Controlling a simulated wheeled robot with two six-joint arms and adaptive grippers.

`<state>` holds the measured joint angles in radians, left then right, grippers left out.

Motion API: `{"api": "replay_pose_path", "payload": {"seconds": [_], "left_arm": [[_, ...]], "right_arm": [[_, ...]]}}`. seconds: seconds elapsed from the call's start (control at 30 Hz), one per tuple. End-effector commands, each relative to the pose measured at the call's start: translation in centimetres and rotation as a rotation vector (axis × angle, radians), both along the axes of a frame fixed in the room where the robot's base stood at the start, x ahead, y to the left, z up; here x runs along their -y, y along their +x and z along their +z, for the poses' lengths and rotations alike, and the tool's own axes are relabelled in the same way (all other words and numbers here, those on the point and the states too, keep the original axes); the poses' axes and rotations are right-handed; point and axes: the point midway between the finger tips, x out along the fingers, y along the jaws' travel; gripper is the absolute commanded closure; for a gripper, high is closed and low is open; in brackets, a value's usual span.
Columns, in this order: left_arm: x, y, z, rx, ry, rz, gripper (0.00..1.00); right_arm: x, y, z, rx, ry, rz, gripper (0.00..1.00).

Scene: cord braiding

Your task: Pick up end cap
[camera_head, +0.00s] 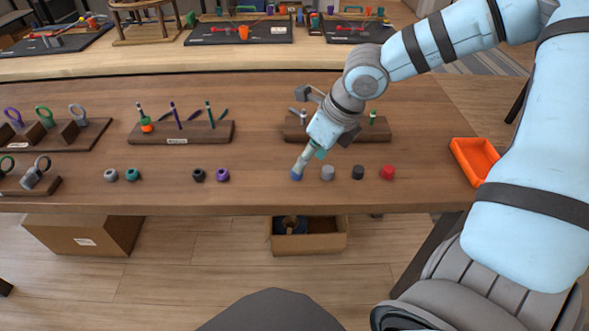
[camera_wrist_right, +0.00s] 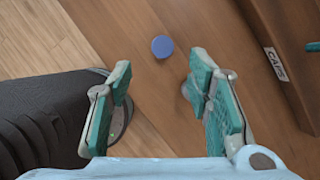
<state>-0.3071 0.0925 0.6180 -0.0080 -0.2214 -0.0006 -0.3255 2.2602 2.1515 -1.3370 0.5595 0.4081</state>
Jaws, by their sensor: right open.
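A row of small round end caps sits near the table's front edge in the head view: a blue cap (camera_head: 296,177), a grey cap (camera_head: 328,173), a dark cap (camera_head: 358,172) and a red cap (camera_head: 388,172). My right gripper (camera_head: 300,168) points down just above the blue cap and partly covers it. In the right wrist view the blue cap (camera_wrist_right: 162,46) lies on the wood beyond the open, empty fingers of my right gripper (camera_wrist_right: 155,85). The cap stands apart from both fingers. My left gripper does not show.
A wooden rack (camera_head: 295,131), labelled CAPS in the wrist view, stands behind the caps, partly hidden by my arm. An orange tray (camera_head: 474,160) stands at the right. Dark and purple rings (camera_head: 222,175) lie to the left. The table's front edge is close.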

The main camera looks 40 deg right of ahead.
Motion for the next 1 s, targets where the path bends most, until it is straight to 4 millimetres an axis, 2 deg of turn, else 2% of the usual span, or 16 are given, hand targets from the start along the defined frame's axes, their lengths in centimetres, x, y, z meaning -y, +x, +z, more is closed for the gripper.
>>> {"api": "replay_pose_path", "payload": {"seconds": [0.2,0.3,0.4,0.57,0.7,0.8,1.0], "left_arm": [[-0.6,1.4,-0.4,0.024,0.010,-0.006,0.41],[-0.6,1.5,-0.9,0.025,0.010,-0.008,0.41],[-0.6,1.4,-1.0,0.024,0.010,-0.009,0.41],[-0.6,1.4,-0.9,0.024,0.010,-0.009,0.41],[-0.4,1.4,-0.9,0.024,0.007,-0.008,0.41],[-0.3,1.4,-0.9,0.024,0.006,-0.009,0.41],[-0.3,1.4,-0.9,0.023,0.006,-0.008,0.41]], "right_arm": [[-0.4,1.6,-3.1,-0.004,-0.005,0.003,0.54],[-0.7,2.4,-4.8,-0.001,-0.003,0.003,0.54],[-0.9,2.7,-5.3,0.001,0.000,0.004,0.54],[-0.9,2.8,-5.2,0.002,0.000,0.003,0.54],[-0.9,2.8,-5.2,0.002,0.000,0.004,0.76],[-0.9,2.8,-5.2,0.002,0.000,0.004,0.89],[-0.9,2.8,-5.2,0.002,0.000,0.004,0.89]]}}
